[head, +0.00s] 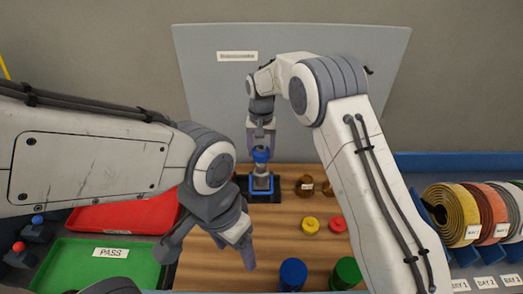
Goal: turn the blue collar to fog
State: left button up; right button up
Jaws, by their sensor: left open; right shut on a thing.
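The blue collar (261,155) sits at the top of a small grey pump body (261,181). The body stands upright in a dark holder with a blue frame (276,194) at the back of the wooden table. My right gripper (261,147) comes down from above and is shut on the blue collar. Its fingers partly hide the collar, and any setting marks are too small to read. My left gripper (206,260) is open and empty, low at the front left of the table, apart from the pump.
Brown jars (304,185), a yellow lid (309,225) and a red lid (338,225) lie right of the pump. Blue (292,275) and green (346,273) cylinders stand in front. A red tray (125,214) and green PASS tray (95,268) are left; coiled straps (452,212) are right.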

jog(key=shift+r+n, duration=0.1)
jog(key=shift+n, duration=0.8)
jog(key=o, duration=1.4)
jog(key=shift+r, duration=0.1)
jog(key=shift+r+b, duration=0.3)
jog(key=shift+r, duration=0.05)
notch_tip(320, 180, up, 10)
jog(key=shift+f+b, duration=0.25)
jog(key=shift+b, duration=0.8)
